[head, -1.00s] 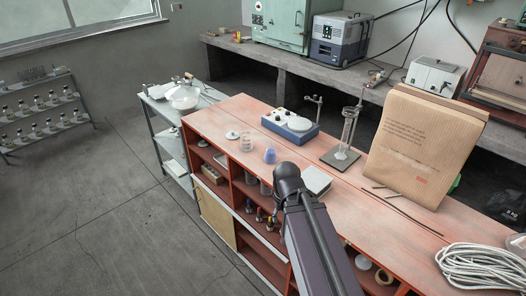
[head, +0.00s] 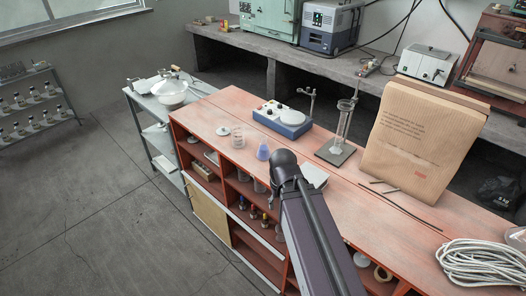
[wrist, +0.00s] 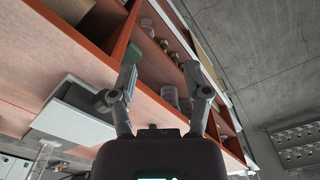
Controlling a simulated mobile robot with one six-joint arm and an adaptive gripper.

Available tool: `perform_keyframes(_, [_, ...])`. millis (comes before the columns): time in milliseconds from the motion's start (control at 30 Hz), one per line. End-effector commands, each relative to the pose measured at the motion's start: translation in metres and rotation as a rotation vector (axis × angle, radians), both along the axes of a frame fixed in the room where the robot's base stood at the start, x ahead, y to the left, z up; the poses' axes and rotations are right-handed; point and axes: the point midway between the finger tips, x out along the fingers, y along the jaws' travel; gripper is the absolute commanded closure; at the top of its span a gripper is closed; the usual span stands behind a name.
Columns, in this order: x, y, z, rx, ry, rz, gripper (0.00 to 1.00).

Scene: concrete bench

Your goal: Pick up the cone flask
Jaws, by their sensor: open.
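The cone flask (head: 263,151) is a small blue-violet cone standing upright on the red bench top in the head view, just behind and left of my arm's elbow. I cannot make it out in the wrist view. My gripper (wrist: 160,62) is open, with its two fingers spread wide and nothing between them. It hangs in front of the bench's shelf side, apart from the flask. In the head view my arm hides most of the gripper.
A clear beaker (head: 238,137) stands left of the flask, and a blue-white stirrer (head: 283,120) stands behind it. A grey box (head: 315,176) lies right of my arm. A stand (head: 338,146) and a paper bag (head: 420,140) are farther right. Open shelves (head: 205,172) hold jars.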

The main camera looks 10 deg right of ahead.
Motion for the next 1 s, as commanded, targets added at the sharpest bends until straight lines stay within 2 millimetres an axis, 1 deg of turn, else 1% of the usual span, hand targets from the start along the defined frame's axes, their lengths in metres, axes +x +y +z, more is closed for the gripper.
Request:
perform_keyframes(33, [0.001,0.000,0.000,-0.002,0.000,0.003,0.13])
perform_keyframes(67, [0.001,0.000,-0.001,-0.004,-0.001,0.007,0.04])
perform_keyframes(100, [0.002,0.000,-0.001,-0.009,-0.002,0.016,0.00])
perform_keyframes(267, [0.013,0.000,-0.005,-0.057,-0.009,0.095,0.00])
perform_keyframes(367, [0.025,0.000,-0.008,-0.117,-0.014,0.199,0.00])
perform_keyframes(567, [0.060,0.002,-0.014,-0.303,-0.007,0.516,0.00])
perform_keyframes(733, [0.097,0.009,-0.012,-0.499,0.041,0.836,0.00])
perform_keyframes(867, [0.125,0.021,-0.006,-0.654,0.105,1.077,0.00])
perform_keyframes(1000, [0.155,0.037,0.003,-0.822,0.206,1.325,0.00])
